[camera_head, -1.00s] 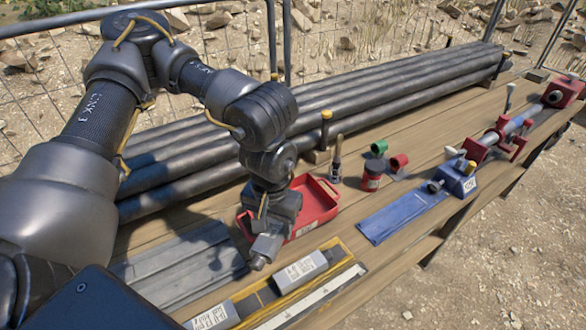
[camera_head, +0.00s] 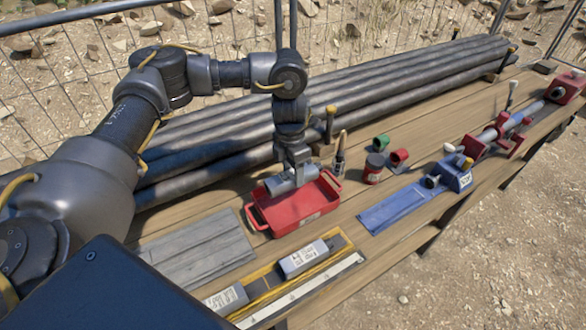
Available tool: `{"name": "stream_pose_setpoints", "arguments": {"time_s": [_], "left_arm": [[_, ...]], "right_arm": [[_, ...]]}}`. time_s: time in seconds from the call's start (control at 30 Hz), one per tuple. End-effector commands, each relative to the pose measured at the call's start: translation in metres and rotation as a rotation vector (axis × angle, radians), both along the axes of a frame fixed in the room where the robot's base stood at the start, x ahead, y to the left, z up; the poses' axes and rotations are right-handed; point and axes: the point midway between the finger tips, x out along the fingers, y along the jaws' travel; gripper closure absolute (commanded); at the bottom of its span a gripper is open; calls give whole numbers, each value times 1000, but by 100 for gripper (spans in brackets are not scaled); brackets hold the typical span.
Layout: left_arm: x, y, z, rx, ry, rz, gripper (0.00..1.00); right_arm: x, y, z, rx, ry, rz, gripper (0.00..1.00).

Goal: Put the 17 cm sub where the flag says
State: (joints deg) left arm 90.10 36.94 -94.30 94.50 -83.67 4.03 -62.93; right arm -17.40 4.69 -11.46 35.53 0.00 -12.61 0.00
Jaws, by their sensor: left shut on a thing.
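My left gripper (camera_head: 298,172) points down over the red tray (camera_head: 263,213) and is shut on a short grey cylinder (camera_head: 279,186). The cylinder lies roughly level above the tray's back part; I cannot tell whether it touches the tray. It looks like a sub, but its length cannot be read. The red tray has two handles and a white label on its front wall, too small to read. I cannot make out a flag. My right gripper is not in view.
A yellow-edged rack (camera_head: 341,243) with labelled grey blocks (camera_head: 303,258) and a pale ruler strip (camera_head: 300,291) is in front. A grey ribbed mat (camera_head: 200,249) lies left. Dark pipes (camera_head: 400,75) run behind. Red and green cups, a blue cloth (camera_head: 393,207) and a red clamp stand right.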

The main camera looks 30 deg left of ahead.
Motion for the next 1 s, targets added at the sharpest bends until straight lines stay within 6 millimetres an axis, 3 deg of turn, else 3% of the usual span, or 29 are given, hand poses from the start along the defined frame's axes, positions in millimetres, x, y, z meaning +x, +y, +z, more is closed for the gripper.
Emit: {"name": "stream_pose_setpoints", "arguments": {"time_s": [0.37, 0.8, 1.0], "left_arm": [[0, 0, -14, -1, -1, 4, 93], [0, 0, -69, 0, -1, 2, 93], [0, 0, -83, -1, -2, 2, 93]], "right_arm": [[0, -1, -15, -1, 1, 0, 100], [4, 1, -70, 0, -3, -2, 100], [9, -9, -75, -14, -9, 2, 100]]}}
